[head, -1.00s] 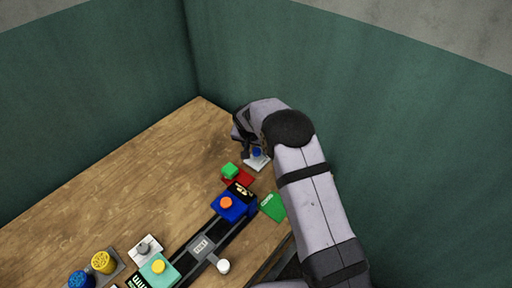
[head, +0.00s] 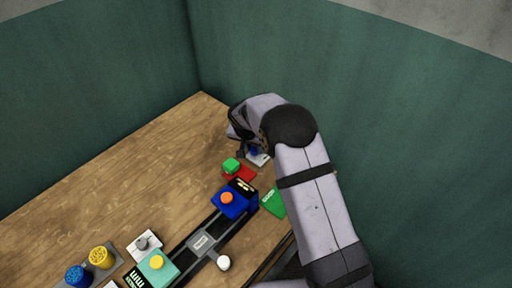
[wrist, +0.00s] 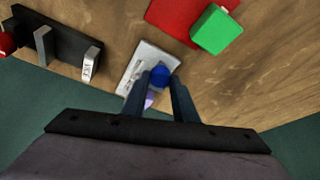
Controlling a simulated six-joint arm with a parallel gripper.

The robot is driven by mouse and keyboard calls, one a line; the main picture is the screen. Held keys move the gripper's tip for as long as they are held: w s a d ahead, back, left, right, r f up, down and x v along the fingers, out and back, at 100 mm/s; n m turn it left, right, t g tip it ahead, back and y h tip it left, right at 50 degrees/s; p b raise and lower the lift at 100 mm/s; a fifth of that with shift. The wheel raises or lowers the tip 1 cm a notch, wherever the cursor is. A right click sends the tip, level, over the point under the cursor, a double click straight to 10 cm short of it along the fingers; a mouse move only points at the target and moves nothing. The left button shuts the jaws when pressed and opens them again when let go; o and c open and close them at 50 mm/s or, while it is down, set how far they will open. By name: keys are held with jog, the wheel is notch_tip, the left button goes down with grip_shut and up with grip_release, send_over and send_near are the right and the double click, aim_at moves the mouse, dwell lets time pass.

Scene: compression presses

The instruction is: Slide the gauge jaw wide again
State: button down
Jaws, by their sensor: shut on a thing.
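My gripper (wrist: 160,92) is shut on a small blue knob (wrist: 159,76) that rises from a white plate; the knob also shows beside the gripper in the head view (head: 253,151). The white plate (wrist: 143,58) lies flat on the table. A black rail (head: 220,229) in the head view carries a blue block with an orange knob (head: 227,198), a grey labelled block (head: 201,243) and a teal block with a yellow knob (head: 157,262). In the wrist view a black base (wrist: 62,40) bears grey upright plates. I cannot tell which part is the gauge jaw.
A green cube (wrist: 217,30) sits on a red pad (wrist: 178,14) close to the gripper. A green card (head: 273,202) lies beside the rail. A white knob (head: 223,263) sticks out towards the front edge.

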jog(key=shift+s+a+f, duration=0.1)
jog(key=shift+s+a, duration=0.05)
jog(key=c, duration=1.4)
grip_release()
jog(key=shift+s, duration=0.1)
jog(key=b+v, duration=0.2)
jog(key=v, duration=0.5)
jog(key=shift+r, duration=0.2)
